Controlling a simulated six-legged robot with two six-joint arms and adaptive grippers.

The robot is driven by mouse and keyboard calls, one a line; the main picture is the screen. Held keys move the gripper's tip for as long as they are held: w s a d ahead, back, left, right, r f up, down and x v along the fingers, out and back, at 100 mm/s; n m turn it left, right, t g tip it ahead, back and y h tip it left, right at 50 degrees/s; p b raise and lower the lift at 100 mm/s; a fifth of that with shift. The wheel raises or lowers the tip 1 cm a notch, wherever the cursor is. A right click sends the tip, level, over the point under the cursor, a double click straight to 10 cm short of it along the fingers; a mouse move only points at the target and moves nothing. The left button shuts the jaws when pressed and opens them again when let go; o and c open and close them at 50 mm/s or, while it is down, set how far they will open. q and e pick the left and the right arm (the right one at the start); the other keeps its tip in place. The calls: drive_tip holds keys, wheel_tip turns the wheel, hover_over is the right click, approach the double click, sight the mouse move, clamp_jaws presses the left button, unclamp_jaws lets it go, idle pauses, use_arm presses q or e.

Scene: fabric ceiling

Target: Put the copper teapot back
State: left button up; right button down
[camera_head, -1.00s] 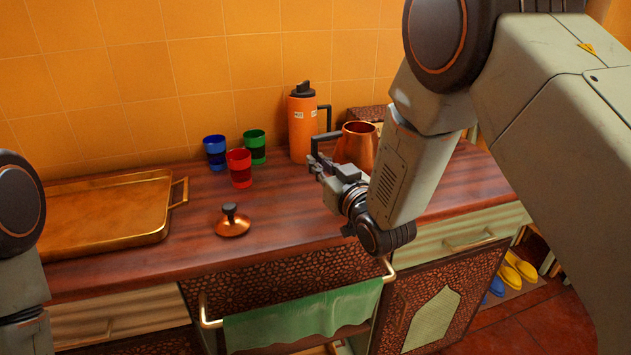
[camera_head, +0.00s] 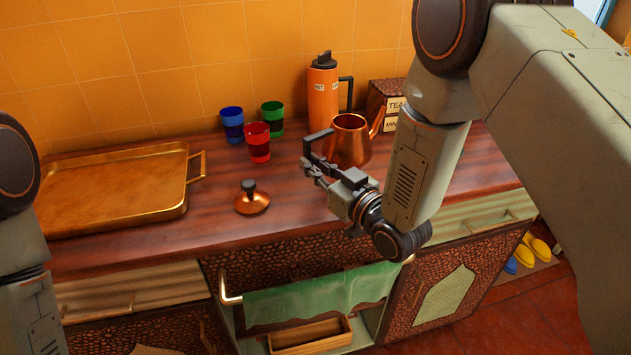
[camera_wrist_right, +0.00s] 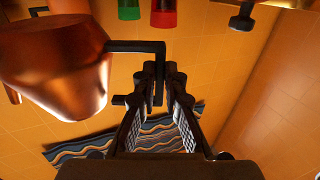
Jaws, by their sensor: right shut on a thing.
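The copper teapot (camera_head: 349,145) is upright, without its lid, over the right half of the counter. Its spout points right and its dark handle points left. My right gripper (camera_head: 312,168) is shut on the handle; the wrist view shows the handle between the fingers (camera_wrist_right: 160,88) and the copper body (camera_wrist_right: 60,70) beside them. I cannot tell whether the teapot's base touches the counter. A copper lid with a dark knob (camera_head: 253,203) lies on the counter, left of the gripper. My left arm shows at the left edge; its gripper is out of view.
Blue (camera_head: 232,125), red (camera_head: 258,143) and green (camera_head: 272,118) cups stand left of the teapot. An orange flask (camera_head: 323,97) and a tea box (camera_head: 385,100) stand behind it. A brass tray (camera_head: 110,220) fills the left.

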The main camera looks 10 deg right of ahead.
drive_tip(key=shift+w+a+f, duration=0.1)
drive_tip(key=shift+w+f, duration=0.05)
drive_tip(key=shift+f, duration=0.15)
wheel_tip(320, 180, down, 3)
drive_tip(key=shift+f+b, duration=0.1)
drive_tip(key=shift+b, duration=0.25)
drive_tip(key=shift+a+f, duration=0.1)
drive_tip(key=shift+f, duration=0.05)
drive_tip(key=shift+f, duration=0.15)
drive_tip(key=c, duration=1.4)
unclamp_jaws()
